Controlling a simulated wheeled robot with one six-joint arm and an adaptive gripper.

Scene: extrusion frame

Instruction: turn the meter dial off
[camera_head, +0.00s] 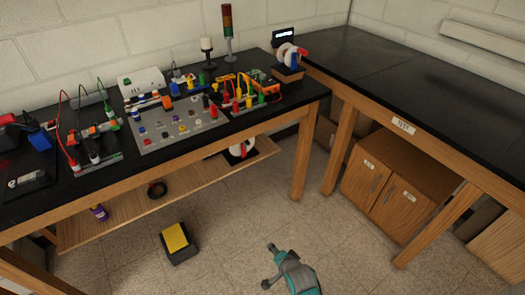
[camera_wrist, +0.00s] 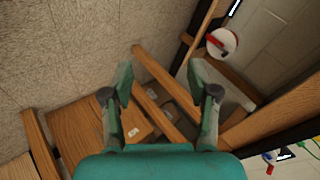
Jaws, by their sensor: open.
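An orange and yellow device (camera_head: 262,82), which looks like the meter, is on the black bench top (camera_head: 100,170) toward its back right, among test leads and plugs. Its dial is too small to make out, so I cannot tell its setting. My gripper (camera_head: 268,265) is teal and grey, low over the floor in front of the bench, well away from the meter. In the wrist view my gripper (camera_wrist: 160,78) has its two fingers wide apart with nothing between them. The meter cannot be made out in the wrist view.
A grey panel (camera_head: 160,138) with knobs and sockets sits mid-bench. A signal tower (camera_head: 227,30) and a white spool (camera_head: 287,55) stand behind. A yellow-topped black box (camera_head: 176,240) is on the floor. A second bench (camera_head: 410,75) and wooden cabinet (camera_head: 385,190) are right. Floor between is clear.

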